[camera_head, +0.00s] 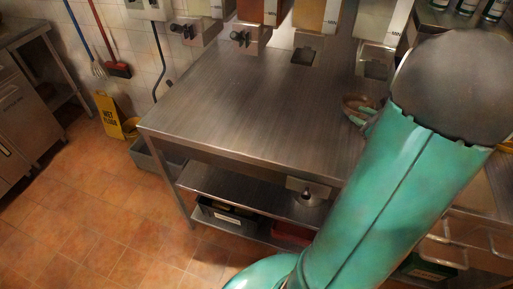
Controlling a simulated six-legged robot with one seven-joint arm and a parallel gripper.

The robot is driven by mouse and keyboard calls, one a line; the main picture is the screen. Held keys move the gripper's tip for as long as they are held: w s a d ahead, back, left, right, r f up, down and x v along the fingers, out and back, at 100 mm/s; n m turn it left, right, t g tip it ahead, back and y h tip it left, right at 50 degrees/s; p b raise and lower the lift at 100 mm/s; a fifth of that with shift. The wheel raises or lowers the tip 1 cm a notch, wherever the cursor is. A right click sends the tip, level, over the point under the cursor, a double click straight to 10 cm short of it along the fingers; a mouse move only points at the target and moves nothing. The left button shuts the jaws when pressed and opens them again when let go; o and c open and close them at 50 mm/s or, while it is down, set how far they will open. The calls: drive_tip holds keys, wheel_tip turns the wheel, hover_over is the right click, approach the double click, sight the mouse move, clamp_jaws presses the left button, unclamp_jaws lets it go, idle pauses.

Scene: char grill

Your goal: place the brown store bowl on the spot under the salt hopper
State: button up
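A small brown rounded rim, seemingly the brown store bowl (353,101), shows on the steel table just left of my green arm. A small green piece beside it, seemingly part of my gripper (366,117), touches or overlaps it. My arm hides most of both, so I cannot tell whether the fingers hold the bowl. Hoppers hang over the table's back edge: a pale one (208,7), a red-brown one (258,10), an amber one (316,14) and a white one (382,18). Their labels are too small to read, so I cannot tell which holds salt.
The steel table (235,105) is bare across its middle and left. Metal spouts (303,56) hang below the hoppers. A lower shelf (255,198) holds bins. A yellow wet-floor sign (109,116) stands on the tiled floor at left. Bottles (466,6) stand at upper right.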

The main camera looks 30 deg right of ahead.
drive_tip(key=w+a+r+n+g+y, duration=0.2)
drive_tip(key=a+n, duration=0.3)
drive_tip(key=a, duration=0.4)
drive_tip(key=w+a+r+n+g+y, duration=0.15)
drive_tip(key=a+n, duration=0.25)
drive_tip(key=a, duration=0.4)
drive_tip(key=w+a+r+n+g+y, duration=0.1)
drive_tip(key=w+a+r+n+y, duration=0.15)
drive_tip(key=a+n, duration=0.45)
drive_tip(key=s+a+r+n+g+h, duration=0.1)
drive_tip(key=s+a+n+h, duration=0.1)
drive_tip(key=s+a+n, duration=0.2)
drive_tip(key=s+a+r+n+g+h, duration=0.2)
drive_tip(key=s+a+n, duration=0.3)
drive_tip(key=a+n, duration=0.6)
drive_tip(key=a, duration=0.2)
drive_tip(key=shift+s+a+r+n, duration=0.15)
drive_tip(key=shift+s+a+n, duration=0.15)
drive_tip(key=shift+a, duration=0.05)
drive_tip(key=shift+d, duration=0.2)
